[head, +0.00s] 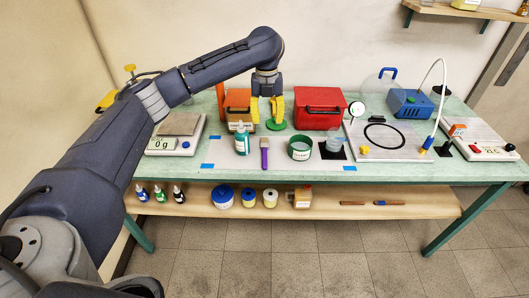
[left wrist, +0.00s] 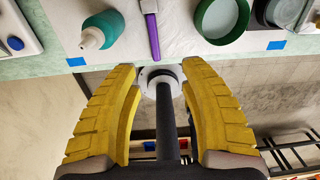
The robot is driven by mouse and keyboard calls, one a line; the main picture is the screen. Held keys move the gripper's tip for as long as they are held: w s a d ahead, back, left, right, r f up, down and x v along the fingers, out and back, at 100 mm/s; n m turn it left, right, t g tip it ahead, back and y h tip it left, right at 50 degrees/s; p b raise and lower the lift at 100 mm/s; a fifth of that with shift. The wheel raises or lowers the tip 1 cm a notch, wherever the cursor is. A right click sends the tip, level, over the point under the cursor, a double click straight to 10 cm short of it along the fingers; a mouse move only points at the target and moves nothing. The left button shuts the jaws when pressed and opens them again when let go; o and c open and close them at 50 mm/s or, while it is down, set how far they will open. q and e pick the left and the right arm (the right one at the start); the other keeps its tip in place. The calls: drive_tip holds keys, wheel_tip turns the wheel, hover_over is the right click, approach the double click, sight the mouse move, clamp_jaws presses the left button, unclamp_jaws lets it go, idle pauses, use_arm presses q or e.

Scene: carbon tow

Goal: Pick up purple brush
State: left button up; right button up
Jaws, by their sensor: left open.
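The purple brush (head: 264,153) lies on a pale mat (head: 222,158) near the front of the bench, its wider end toward the back and its narrow end toward the front edge. It also shows at the top of the left wrist view (left wrist: 152,32), where its wider end is cut off by the frame. My left gripper (head: 267,119) has yellow fingers spread apart with nothing between them. In the head view it appears above and behind the brush. In the left wrist view the open fingertips (left wrist: 160,70) are apart from the brush. My right gripper is not in view.
A teal bottle (head: 242,139) stands left of the brush and a green-rimmed round container (head: 299,147) right of it. A red box (head: 320,108) and an orange box (head: 237,100) stand behind. A scale (head: 172,145) is at left. Bare mat lies around the brush's narrow end.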

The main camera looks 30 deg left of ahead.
use_arm(q)
hover_over(264, 155)
drive_tip(key=f, duration=1.1)
drive_tip(key=shift+w+d+f, duration=0.25)
drive_tip(key=shift+f, duration=0.05)
drive_tip(key=shift+s+a+f, duration=0.1)
drive_tip(key=shift+f, duration=1.4)
drive_tip(key=shift+s+a+f, duration=0.1)
drive_tip(key=shift+f, duration=1.35)
drive_tip(key=shift+c, duration=0.4)
clamp_jaws()
